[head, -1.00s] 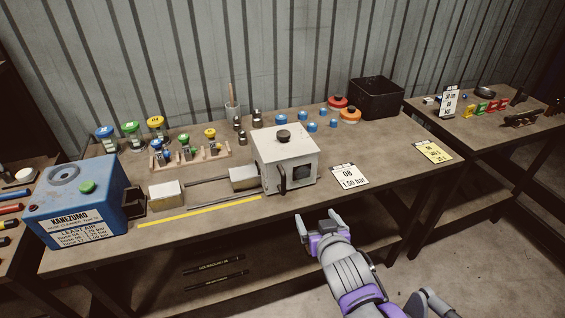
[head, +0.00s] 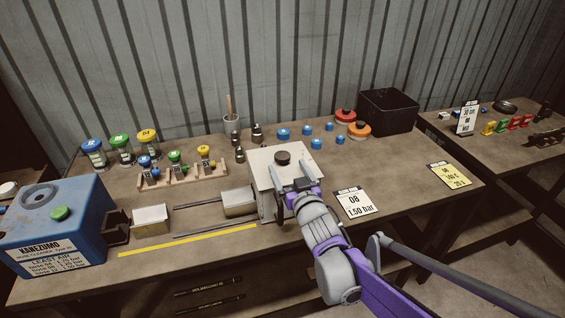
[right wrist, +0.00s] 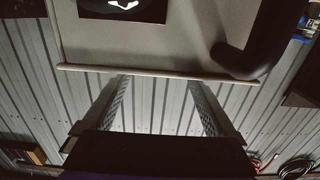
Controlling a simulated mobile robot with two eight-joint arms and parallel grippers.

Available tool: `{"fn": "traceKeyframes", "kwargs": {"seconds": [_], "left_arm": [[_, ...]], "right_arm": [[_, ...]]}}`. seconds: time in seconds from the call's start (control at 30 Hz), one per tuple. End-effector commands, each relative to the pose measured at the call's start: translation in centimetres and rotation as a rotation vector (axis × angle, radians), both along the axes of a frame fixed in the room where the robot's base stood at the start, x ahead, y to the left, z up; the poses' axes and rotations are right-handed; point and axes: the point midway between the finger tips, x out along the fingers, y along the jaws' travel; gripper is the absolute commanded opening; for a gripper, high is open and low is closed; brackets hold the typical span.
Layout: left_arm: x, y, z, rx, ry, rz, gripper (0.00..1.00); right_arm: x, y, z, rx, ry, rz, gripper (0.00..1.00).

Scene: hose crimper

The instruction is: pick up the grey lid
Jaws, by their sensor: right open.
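The grey lid (head: 267,163) with a black knob (head: 283,157) appears to be the flat top of the pale box (head: 266,196), on the workbench. My right gripper (head: 291,177) is open and empty, in front of and over the lid's near side in the head view, hiding part of the box front. In the right wrist view the open fingers (right wrist: 160,84) point toward the box's rim (right wrist: 165,72), with a dark window panel (right wrist: 122,8) and dark handle (right wrist: 237,58) beyond. Contact cannot be told. My left gripper is not in view.
A blue machine (head: 62,225) stands at the left. Cards (head: 355,203) lie right of the box. Jars (head: 122,148) and a wooden rack (head: 183,176) stand at left.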

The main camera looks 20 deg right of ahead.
Motion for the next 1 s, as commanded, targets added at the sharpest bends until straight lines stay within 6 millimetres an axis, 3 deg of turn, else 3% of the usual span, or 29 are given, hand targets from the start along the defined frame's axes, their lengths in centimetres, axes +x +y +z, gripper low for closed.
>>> {"fn": "traceKeyframes", "kwargs": {"seconds": [0.2, 0.5, 1.0], "left_arm": [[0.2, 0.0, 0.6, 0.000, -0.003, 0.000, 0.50], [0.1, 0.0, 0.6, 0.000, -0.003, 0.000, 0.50], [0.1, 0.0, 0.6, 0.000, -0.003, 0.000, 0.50]], "right_arm": [[2.9, 0.1, -0.1, 0.000, 0.000, 0.000, 0.92], [3.3, 0.1, -0.2, 0.000, 0.000, 0.000, 0.92], [3.3, 0.1, -0.2, -0.001, 0.000, 0.000, 0.03]]}}
